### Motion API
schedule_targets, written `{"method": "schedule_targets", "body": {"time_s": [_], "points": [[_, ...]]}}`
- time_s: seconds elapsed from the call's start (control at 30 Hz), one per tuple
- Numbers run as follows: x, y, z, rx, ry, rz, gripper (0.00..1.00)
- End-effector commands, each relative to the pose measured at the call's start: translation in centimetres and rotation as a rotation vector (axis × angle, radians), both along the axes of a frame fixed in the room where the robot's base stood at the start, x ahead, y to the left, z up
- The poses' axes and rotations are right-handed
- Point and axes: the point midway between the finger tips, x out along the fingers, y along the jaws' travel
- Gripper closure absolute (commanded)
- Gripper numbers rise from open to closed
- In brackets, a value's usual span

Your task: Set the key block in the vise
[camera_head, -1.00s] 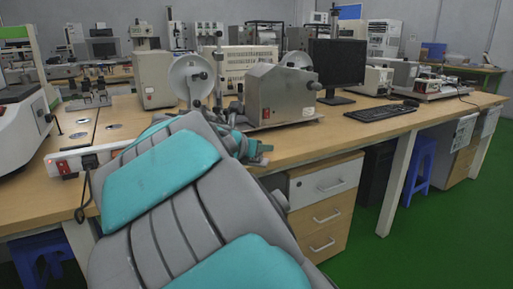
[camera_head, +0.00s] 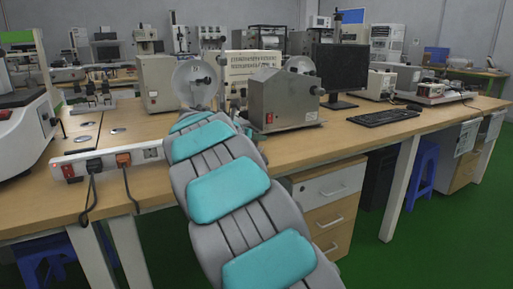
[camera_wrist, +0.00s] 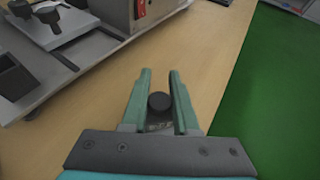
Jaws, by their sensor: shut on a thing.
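In the wrist view my gripper (camera_wrist: 160,88) has its teal fingers closed around a small dark piece with a round black top (camera_wrist: 160,101). I take this piece for the key block; its lower part looks greyish and is mostly hidden. Bare wooden table shows beneath and around the fingers. A grey metal fixture with black knobs (camera_wrist: 55,38) and a dark square-mouthed block (camera_wrist: 14,83) stand on a metal plate at the upper left, apart from the fingers. I cannot tell whether either is the vise. In the head view my arm hides the gripper.
A grey machine with a red switch (camera_head: 286,101) stands right of my arm. A power strip with cables (camera_head: 108,163) lies along the table's front edge. A monitor (camera_head: 340,68) and keyboard (camera_head: 384,117) are farther right. In the wrist view the table edge and green floor (camera_wrist: 276,90) lie right.

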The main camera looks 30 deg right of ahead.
Motion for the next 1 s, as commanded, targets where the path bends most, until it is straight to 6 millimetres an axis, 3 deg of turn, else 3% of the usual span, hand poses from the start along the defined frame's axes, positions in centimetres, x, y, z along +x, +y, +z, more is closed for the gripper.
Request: {"method": "schedule_targets", "body": {"time_s": [0.3,0.63,0.67,0.9,1.0], "points": [[0.0,0.0,-3.4,-0.001,0.002,0.002,1.0],[0.0,0.0,-3.6,0.0,0.0,0.001,1.0],[0.0,0.0,-3.7,0.0,0.0,0.001,0.71],[0.0,0.0,-3.7,0.0,0.0,0.001,0.44],[0.0,0.0,-3.7,0.001,0.0,0.001,0.42]]}}
